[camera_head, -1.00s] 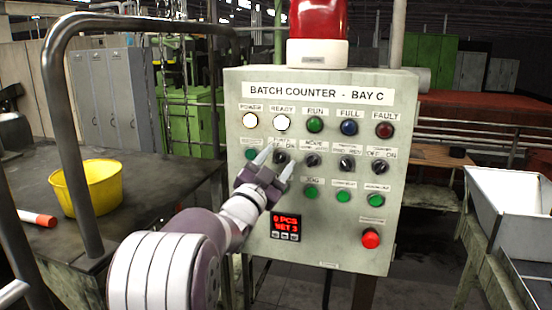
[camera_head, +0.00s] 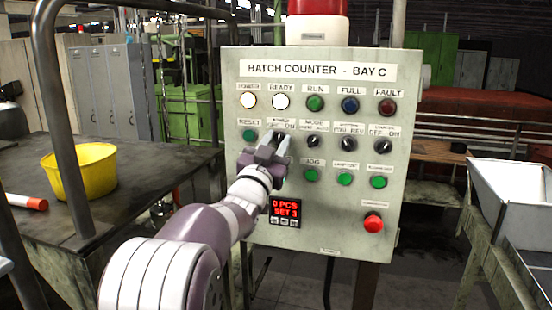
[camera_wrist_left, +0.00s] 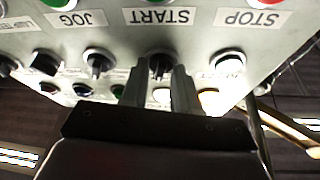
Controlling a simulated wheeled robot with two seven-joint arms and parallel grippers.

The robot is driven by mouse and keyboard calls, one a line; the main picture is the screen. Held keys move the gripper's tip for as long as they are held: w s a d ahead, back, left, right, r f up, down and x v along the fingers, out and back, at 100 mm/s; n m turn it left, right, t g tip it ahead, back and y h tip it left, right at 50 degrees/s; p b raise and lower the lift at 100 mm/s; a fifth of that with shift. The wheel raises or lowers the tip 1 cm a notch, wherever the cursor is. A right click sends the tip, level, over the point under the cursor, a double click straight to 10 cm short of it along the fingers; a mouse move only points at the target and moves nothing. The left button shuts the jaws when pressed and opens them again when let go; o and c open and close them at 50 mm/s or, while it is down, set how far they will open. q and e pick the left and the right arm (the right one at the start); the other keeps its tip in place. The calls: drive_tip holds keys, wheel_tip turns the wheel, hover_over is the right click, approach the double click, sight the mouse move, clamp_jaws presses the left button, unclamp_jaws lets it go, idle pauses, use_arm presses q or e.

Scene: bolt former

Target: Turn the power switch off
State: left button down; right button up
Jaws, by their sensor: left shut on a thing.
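The power switch is a black rotary knob (camera_wrist_left: 160,64) on the grey-green batch counter panel (camera_head: 235,215), second from the left in its row, under an OFF/ON label (camera_head: 280,125). My left gripper (camera_head: 275,141) is at the switch, its two fingers closed on either side of the knob. In the head view the fingers hide most of the knob, so I cannot tell which way it points. In the left wrist view the knob shows between the fingertips. The white POWER lamp (camera_head: 248,100) above is lit. My right gripper is not in view.
Other black selector knobs (camera_head: 346,143) sit to the right, with green buttons (camera_head: 345,180) below them. The green reset button (camera_head: 249,134) is close on the left. A red button (camera_head: 373,222) is low on the right. A yellow bowl (camera_head: 82,172) stands on the left table.

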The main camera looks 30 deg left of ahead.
use_arm(q)
drive_tip(key=n+y+b, duration=0.1)
drive_tip(key=n+b, duration=0.1)
drive_tip(key=n, duration=0.1)
drive_tip(key=n+y+b, duration=0.2)
drive_tip(key=n+b, duration=0.1)
drive_tip(key=shift+d+f+n+g, duration=0.15)
drive_tip(key=shift+f+n+g, duration=0.05)
drive_tip(key=shift+n+g, duration=0.2)
drive_tip(key=shift+r+n+y+b, duration=0.1)
drive_tip(key=shift+n+y+b, duration=0.55)
drive_tip(key=shift+n, duration=0.45)
drive_tip(key=shift+r+n+g+y, duration=0.25)
drive_tip(key=shift+n+g+y, duration=0.55)
drive_tip(key=shift+n, duration=0.9)
drive_tip(key=shift+n+y, duration=0.25)
drive_tip(key=shift+n, duration=0.05)
drive_tip(key=c, duration=1)
unclamp_jaws()
drive_tip(key=shift+o, duration=0.7)
drive_tip(key=shift+s, duration=0.15)
drive_tip(key=shift+f, duration=0.1)
